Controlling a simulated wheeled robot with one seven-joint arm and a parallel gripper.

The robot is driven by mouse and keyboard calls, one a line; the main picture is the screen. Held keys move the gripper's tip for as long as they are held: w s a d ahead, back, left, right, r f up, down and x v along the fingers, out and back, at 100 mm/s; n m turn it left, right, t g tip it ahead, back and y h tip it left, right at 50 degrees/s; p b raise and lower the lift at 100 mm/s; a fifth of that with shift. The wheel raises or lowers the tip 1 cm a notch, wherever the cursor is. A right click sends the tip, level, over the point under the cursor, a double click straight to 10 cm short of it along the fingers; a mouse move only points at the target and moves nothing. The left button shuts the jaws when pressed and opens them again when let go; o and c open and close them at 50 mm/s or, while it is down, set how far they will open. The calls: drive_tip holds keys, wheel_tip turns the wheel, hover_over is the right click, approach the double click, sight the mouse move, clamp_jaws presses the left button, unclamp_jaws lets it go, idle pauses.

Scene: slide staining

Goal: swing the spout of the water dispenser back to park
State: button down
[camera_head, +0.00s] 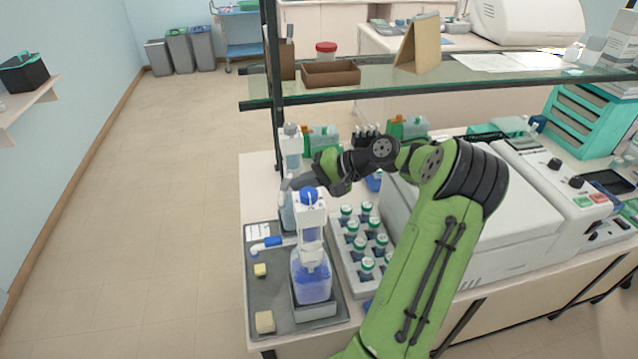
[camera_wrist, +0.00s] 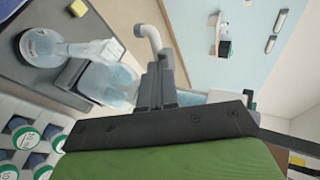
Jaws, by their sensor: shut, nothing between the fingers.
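The water dispenser (camera_head: 291,150) stands at the back of the grey tray, a pale bottle with a grey-white top. My gripper and the front dispenser hide part of it. In the wrist view its clear bottle (camera_wrist: 108,85) holds pale blue liquid, and a white bent spout (camera_wrist: 148,36) shows just beyond my fingers. My gripper (camera_head: 299,183) is at the dispenser's middle height, in front of it in the head view. In the wrist view my gripper (camera_wrist: 156,80) is shut and empty, its fingertips close to the spout; I cannot tell whether they touch.
A rack of green-capped bottles (camera_head: 358,240) stands to the right. A glass shelf (camera_head: 420,78) spans above.

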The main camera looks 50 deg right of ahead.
drive_tip(key=shift+a, duration=0.1)
drive_tip(key=shift+w+a+p, duration=0.35)
drive_tip(key=shift+a+p, duration=0.1)
drive_tip(key=shift+d, duration=0.1)
